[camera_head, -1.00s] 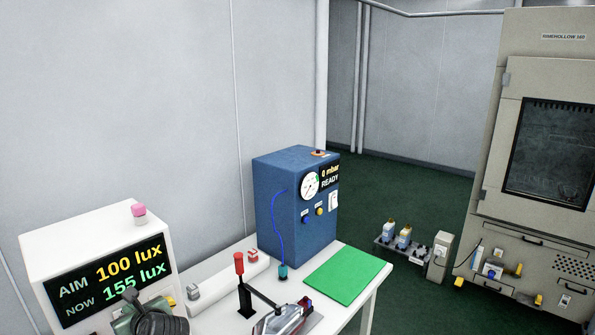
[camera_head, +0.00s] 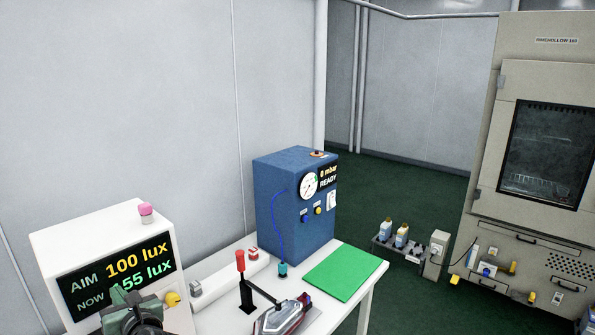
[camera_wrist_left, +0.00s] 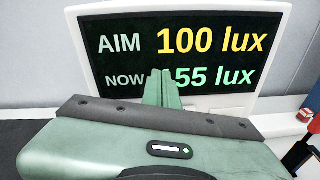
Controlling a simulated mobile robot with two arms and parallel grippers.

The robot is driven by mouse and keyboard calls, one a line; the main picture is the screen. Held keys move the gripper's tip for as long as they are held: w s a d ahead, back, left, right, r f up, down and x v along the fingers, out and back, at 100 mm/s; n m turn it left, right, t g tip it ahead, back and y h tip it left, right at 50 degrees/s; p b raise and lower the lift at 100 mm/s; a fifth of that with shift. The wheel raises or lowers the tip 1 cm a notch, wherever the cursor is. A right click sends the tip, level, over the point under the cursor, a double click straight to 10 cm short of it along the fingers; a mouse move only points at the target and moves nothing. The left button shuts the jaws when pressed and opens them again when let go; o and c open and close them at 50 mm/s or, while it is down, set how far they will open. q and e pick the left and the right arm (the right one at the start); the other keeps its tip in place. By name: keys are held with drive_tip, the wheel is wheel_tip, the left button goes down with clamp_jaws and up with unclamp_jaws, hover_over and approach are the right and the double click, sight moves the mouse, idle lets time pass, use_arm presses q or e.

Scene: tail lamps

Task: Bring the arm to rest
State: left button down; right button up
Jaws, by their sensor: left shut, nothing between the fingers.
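My left gripper (camera_head: 128,297) is green-grey and stands in front of the white lux meter box (camera_head: 100,222) at the lower left of the head view. Its fingers are shut and empty. In the left wrist view the closed fingers (camera_wrist_left: 162,88) point at the meter's black screen (camera_wrist_left: 215,25). The screen reads AIM 100 lux, and the NOW line ends in 55 lux. The fingers hide the start of that number. I cannot tell whether they touch the box. My right gripper is not in view.
A red-handled toggle clamp (camera_head: 241,280) stands at the table's front beside a tail lamp (camera_head: 284,315). A blue pressure box (camera_head: 292,210) reads 0 mbar READY. A green mat (camera_head: 346,271) lies clear at right. A large beige cabinet (camera_head: 535,235) stands beyond.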

use_arm(q)
drive_tip(key=s+d+r+m+t+h, duration=0.4)
drive_tip(key=d+r+m+t+h, duration=0.6)
drive_tip(key=m, duration=0.9)
drive_tip(key=s+d+f+m+g+h, duration=0.45)
drive_tip(key=d+f+m, duration=0.35)
drive_tip(key=d+m, duration=0.2)
drive_tip(key=s+d+f+m+g+h, duration=0.45)
drive_tip(key=s+d+f+m, duration=0.2)
drive_tip(key=d+m, duration=0.3)
drive_tip(key=s+a+f+m+g+y, duration=0.3)
drive_tip(key=s+a+f+g, duration=0.15)
drive_tip(key=s+f, duration=0.4)
drive_tip(key=s+a+f+m+g+y, duration=0.4)
drive_tip(key=s+a+f, duration=0.15)
drive_tip(key=s, duration=0.65)
wheel_tip(320, 180, down, 33)
drive_tip(key=s+g+b, duration=0.2)
drive_tip(key=s+b, duration=0.1)
drive_tip(key=b, duration=0.1)
drive_tip(key=s+a+f+b, duration=0.2)
drive_tip(key=s+f, duration=1.3)
drive_tip(key=f, duration=0.1)
drive_tip(key=shift+s+a+f+g+b, duration=0.25)
drive_tip(key=shift+a+f+g+b, duration=0.05)
drive_tip(key=shift+f+g, duration=0.1)
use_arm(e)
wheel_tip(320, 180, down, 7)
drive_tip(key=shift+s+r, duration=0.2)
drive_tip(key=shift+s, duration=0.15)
